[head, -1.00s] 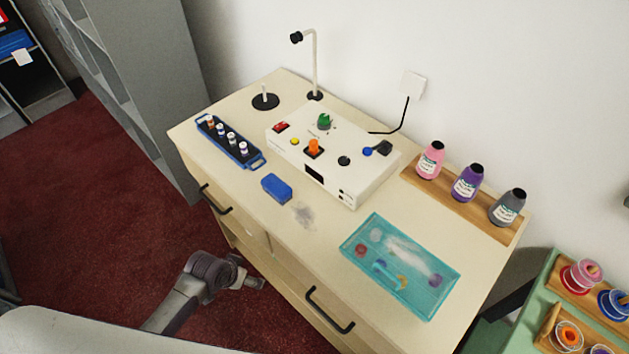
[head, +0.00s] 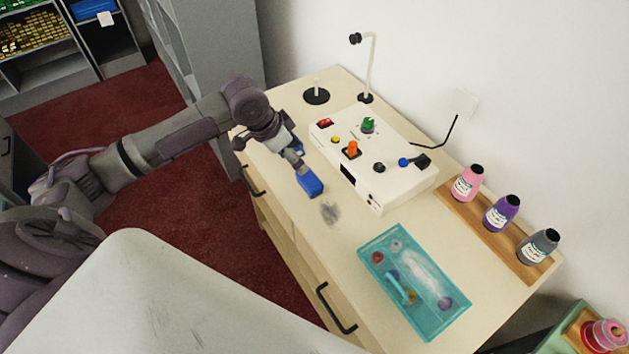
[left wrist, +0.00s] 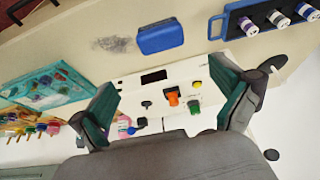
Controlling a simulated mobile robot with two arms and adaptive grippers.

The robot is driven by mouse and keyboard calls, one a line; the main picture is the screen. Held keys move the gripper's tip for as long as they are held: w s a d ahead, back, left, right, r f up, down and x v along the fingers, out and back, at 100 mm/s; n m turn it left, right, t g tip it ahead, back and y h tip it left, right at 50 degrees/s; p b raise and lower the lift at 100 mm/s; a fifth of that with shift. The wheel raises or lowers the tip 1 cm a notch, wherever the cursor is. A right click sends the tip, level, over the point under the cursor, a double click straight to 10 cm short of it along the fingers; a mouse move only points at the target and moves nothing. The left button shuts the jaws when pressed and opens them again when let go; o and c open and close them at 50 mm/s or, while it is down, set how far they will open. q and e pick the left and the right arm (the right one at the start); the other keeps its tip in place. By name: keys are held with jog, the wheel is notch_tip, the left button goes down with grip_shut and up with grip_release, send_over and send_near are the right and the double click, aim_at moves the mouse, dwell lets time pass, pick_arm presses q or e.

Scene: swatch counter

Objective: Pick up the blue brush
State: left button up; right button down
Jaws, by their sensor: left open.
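The blue brush (head: 310,183) is a small blue block lying on the light wood counter, beside a grey smudge (head: 330,212). In the left wrist view the brush (left wrist: 160,37) lies beyond my fingertips, near the top middle, and is not between them. My left gripper (head: 294,158) reaches in from the left and hangs over the counter by the brush's far left end, partly covering that end in the head view. In the left wrist view my left gripper (left wrist: 167,88) has its two green-padded fingers spread wide, with nothing between them. My right gripper is not seen.
A white control box (head: 385,185) with knobs stands close behind the brush. A blue rack of small bottles (left wrist: 265,20) is near the gripper. A teal tray (head: 430,325) lies to the right, and several bottles stand on a wooden strip (head: 470,222).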

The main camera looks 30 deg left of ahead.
pick_arm(q)
jog(key=p, duration=0.1)
send_near(309, 177)
jog(key=x, duration=0.4)
jog(key=shift+w+d+f, duration=0.1)
jog(key=shift+d+f, duration=0.05)
jog(key=shift+f, duration=0.2)
jog(key=shift+w+d+f+p, duration=0.15)
jog(key=shift+f+p, duration=0.3)
jog(key=p+x, duration=0.1)
jog(key=x, duration=0.2)
jog(key=shift+w+f, duration=0.2)
jog(key=shift+f, duration=0.05)
jog(key=shift+w+f, duration=0.15)
jog(key=shift+f, duration=0.3)
jog(key=shift+c, duration=0.2)
jog(key=c, duration=0.8)
